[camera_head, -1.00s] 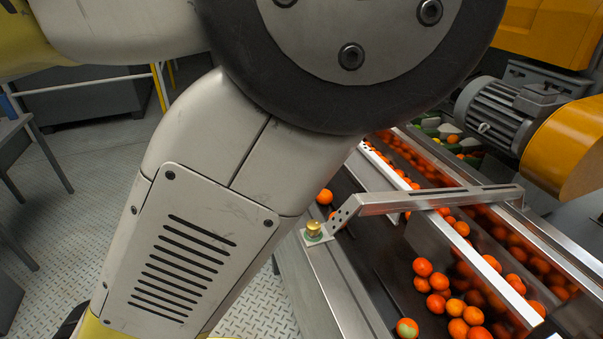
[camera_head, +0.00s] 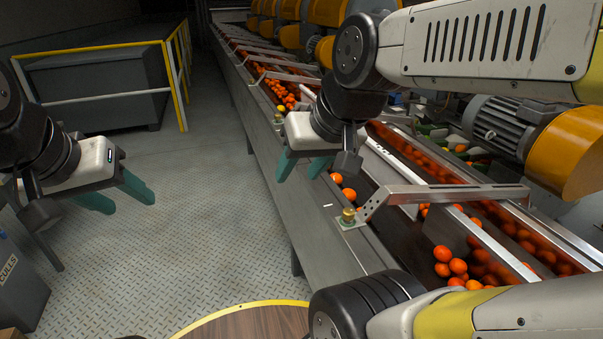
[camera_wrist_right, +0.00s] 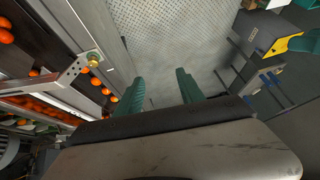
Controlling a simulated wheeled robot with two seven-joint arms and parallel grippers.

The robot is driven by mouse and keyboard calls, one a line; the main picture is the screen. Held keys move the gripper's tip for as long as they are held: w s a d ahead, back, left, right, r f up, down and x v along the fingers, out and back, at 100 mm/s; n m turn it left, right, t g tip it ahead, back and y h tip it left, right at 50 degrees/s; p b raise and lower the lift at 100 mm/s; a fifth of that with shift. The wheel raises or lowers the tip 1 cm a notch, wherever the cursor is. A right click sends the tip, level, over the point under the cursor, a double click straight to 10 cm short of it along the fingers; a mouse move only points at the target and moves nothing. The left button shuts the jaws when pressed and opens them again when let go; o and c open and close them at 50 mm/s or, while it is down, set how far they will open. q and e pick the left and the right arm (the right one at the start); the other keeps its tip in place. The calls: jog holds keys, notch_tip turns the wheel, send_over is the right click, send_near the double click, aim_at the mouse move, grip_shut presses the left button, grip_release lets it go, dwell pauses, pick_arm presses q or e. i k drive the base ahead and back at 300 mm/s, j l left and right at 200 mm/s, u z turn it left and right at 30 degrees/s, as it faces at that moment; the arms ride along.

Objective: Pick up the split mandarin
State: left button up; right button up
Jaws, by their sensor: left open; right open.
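I cannot make out a split mandarin in the views now; a lower part of my arm covers the near end of the dark belt. Several whole-looking mandarins (camera_head: 458,266) lie on that belt in the head view, beyond the arm. My left gripper (camera_head: 122,202) is open and empty over the floor at the left.
A metal bracket (camera_head: 440,195) with a brass knob (camera_head: 348,214) spans the belt right of my right gripper. A grey motor (camera_head: 500,125) stands at the back right. A round wooden top (camera_head: 245,322) is at the bottom.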

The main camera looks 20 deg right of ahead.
aim_at(337, 178)
jog(key=z, duration=0.95)
jog(key=i+j, duration=0.65)
jog(key=i, duration=0.15)
jog(key=i+j, duration=0.7)
jog(key=i+l, duration=0.05)
